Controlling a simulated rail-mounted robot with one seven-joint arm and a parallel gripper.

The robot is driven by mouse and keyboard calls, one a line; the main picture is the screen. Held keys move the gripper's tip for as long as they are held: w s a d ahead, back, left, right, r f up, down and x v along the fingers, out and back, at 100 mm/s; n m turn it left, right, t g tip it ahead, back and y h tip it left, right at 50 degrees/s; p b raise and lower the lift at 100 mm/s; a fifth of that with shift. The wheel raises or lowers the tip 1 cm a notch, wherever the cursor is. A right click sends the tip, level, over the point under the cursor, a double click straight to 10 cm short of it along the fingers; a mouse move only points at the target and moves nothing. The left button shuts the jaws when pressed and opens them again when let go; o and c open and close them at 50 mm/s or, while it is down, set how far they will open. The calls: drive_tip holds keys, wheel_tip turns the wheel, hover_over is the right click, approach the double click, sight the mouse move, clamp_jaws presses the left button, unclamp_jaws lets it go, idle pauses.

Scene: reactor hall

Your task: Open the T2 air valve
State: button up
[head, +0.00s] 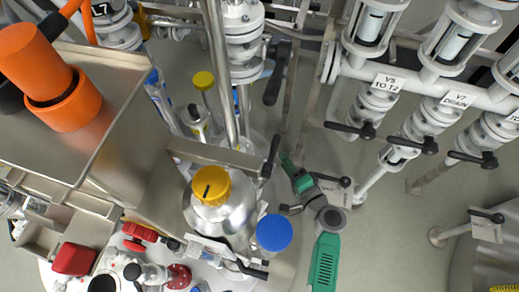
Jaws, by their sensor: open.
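A green and grey jointed arm, which looks like mine, comes up from the bottom edge, with a slotted green part and a grey round joint. Its narrow green end, which I take for my gripper (290,163), points up and left beside the silver vessel; its fingers are too small to make out clearly, and I see nothing held. A black-lever valve (330,180) with a white label sits just right of this end. The label is too small to read, so I cannot tell if it is the T2 air valve. The lever and green end are close; contact is unclear.
A silver vessel (232,205) with a yellow cap (210,186) stands left, beside a blue cap (274,232). White piping (420,90) with several black levers and a "V5 TO T2" label (386,82) crosses upper right. A metal tray (120,85) is upper left. Floor shows at right.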

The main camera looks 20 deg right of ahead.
sight(274, 147)
drive_tip(key=b+x, duration=0.2)
drive_tip(key=x, duration=0.5)
drive_tip(key=shift+w+r, duration=0.1)
drive_tip(key=shift+w, duration=0.3)
clamp_jaws()
